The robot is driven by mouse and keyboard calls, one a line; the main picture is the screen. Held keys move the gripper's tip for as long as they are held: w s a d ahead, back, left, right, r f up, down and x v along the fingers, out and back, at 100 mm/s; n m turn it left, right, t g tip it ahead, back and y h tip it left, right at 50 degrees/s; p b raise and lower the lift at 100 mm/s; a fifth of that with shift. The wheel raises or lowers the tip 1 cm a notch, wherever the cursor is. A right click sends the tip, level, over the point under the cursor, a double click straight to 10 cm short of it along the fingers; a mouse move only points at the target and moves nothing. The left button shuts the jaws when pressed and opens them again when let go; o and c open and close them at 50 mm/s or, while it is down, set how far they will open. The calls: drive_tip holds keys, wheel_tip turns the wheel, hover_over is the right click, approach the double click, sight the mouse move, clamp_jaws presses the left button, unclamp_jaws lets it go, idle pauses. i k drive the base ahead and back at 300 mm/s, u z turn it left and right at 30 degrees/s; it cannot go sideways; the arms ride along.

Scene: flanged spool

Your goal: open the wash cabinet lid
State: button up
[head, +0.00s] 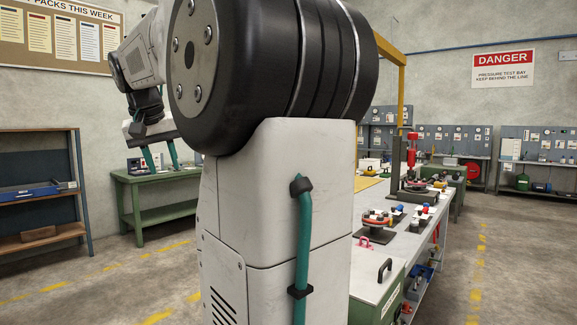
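A label on the front is too small to read. My arm hides the cabinet's left part. My gripper (164,166) hangs at the left, far from the lid, with two teal fingers pointing down. The fingers are apart, with nothing seen between them.
The long bench (402,236) behind the cabinet carries a flanged red part (377,217), a red press (411,152) and small parts. A green table (150,180) stands behind my gripper. A shelf (40,200) stands far left. Floor is clear at right.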

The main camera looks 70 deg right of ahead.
sight(373, 272)
drive_tip(key=z, duration=0.1)
drive_tip(key=i, duration=0.7)
drive_tip(key=z, duration=1.2)
drive_tip(key=i, duration=0.75)
drive_tip(key=z, duration=0.8)
